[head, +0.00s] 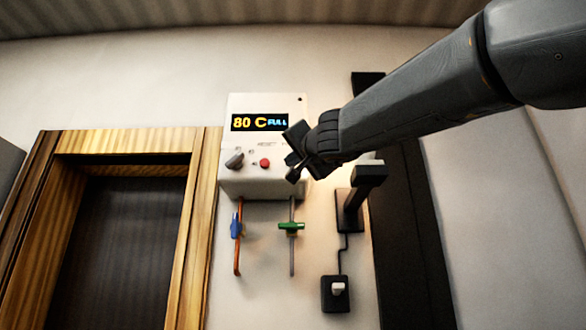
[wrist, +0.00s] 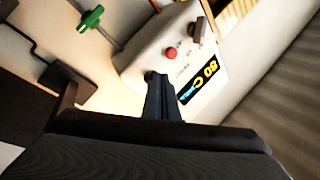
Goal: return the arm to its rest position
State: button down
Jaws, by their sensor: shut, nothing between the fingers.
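My gripper (head: 293,172) is shut and empty at the end of my arm, which reaches in from the upper right in the head view. It is in front of the right side of the white brewer box (head: 262,186). In the wrist view my gripper's shut fingers (wrist: 158,80) point at the brewer's white case (wrist: 150,50). I cannot tell whether the fingertips touch the case. The brewer's display (head: 259,122) reads "80 C FULL". A dark knob (head: 234,160) and a red button (head: 265,163) sit below the display.
Under the brewer are a pipe with a blue valve handle (head: 236,226) and one with a green handle (head: 291,227). A black bracket (head: 350,210) and a socket with a plug (head: 336,294) are to the right. A wooden frame (head: 125,141) stands left.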

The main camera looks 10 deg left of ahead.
jog(key=w+d+f+n+g+h+b, duration=0.15)
jog(key=w+f, duration=0.25)
jog(key=f, duration=0.7)
jog(key=w+d+f+g+h, duration=0.15)
jog(key=w+f, duration=0.25)
jog(key=f, duration=0.7)
jog(key=d+f+g+h+b, duration=0.15)
jog(key=d+f, duration=0.35)
jog(key=f, duration=0.8)
jog(key=d+f+g+h, duration=0.2)
jog(key=d+f, duration=0.3)
jog(key=f, duration=0.8)
jog(key=s+d+f+g+h+b, duration=0.15)
jog(key=d+f, duration=0.25)
jog(key=f, duration=0.4)
jog(key=s+d+f+g, duration=0.1)
jog(key=s+d+f, duration=0.15)
jog(key=f, duration=0.55)
jog(key=s+d+f+g+h, duration=0.2)
jog(key=s+d+f+g, duration=0.1)
jog(key=s+d+f, duration=0.5)
jog(key=s+d+f+g+h+b, duration=0.1)
jog(key=s+d+f+g, duration=0.3)
jog(key=s+d+f, duration=0.4)
jog(key=s+f+h, duration=0.1)
jog(key=s+f, duration=0.6)
jog(key=f, duration=0.1)
jog(key=shift+s+d+f+n+b, duration=0.2)
jog(key=shift+d+f+n+b, duration=0.05)
jog(key=shift+n+b, duration=0.1)
